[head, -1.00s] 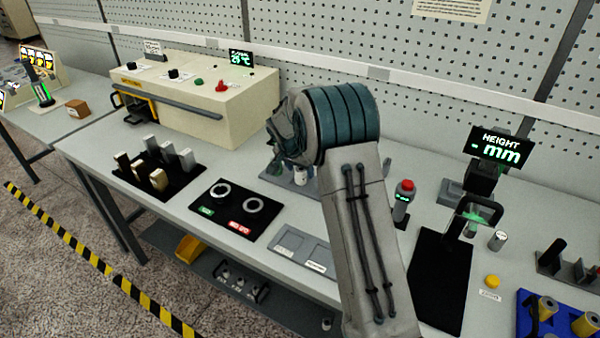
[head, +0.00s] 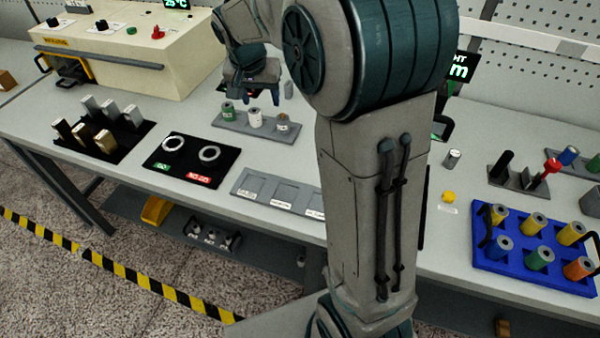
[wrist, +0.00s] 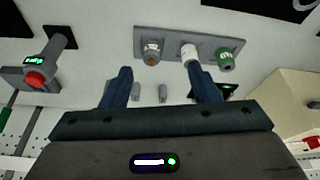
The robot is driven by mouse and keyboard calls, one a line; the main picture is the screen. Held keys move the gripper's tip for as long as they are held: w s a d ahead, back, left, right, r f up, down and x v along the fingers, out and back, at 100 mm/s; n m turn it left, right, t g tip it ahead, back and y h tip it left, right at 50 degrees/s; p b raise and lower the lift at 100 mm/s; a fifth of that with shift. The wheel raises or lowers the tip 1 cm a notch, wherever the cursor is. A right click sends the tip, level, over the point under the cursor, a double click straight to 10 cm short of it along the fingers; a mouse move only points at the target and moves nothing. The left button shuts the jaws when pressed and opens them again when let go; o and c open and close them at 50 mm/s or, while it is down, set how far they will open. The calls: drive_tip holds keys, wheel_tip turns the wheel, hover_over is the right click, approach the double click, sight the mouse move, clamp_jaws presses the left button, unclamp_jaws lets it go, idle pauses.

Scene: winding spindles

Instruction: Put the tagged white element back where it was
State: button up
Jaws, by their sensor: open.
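A white element (head: 255,117) stands upright in the middle of a grey rack (head: 228,124), between a green element (head: 227,111) and a grey-white one with a brownish mark (head: 282,122). The wrist view shows the same rack (wrist: 170,38) with the white element (wrist: 188,52) in the middle. A tag cannot be made out clearly on any of them. My gripper (head: 252,95) is open and empty, close above the rack's back side. In the wrist view, one finger of my gripper (wrist: 160,80) overlaps the white element's lower edge; contact cannot be told.
In front are a black GO / NO GO mat (head: 185,160) and a grey tray with labelled squares (head: 285,191). A block with grey and brass pieces (head: 103,135) stands left, a blue spindle tray (head: 535,250) right. A red-topped post (wrist: 40,72) shows in the wrist view.

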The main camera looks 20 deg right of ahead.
drive_tip(key=s+f+n+y, duration=0.1)
drive_tip(key=s+n, duration=0.4)
drive_tip(key=s, duration=2.1)
drive_tip(key=shift+d+f+n+y, duration=0.3)
drive_tip(key=shift+f+y, duration=0.05)
drive_tip(key=shift+y, duration=0.15)
drive_tip(key=shift+s, duration=0.1)
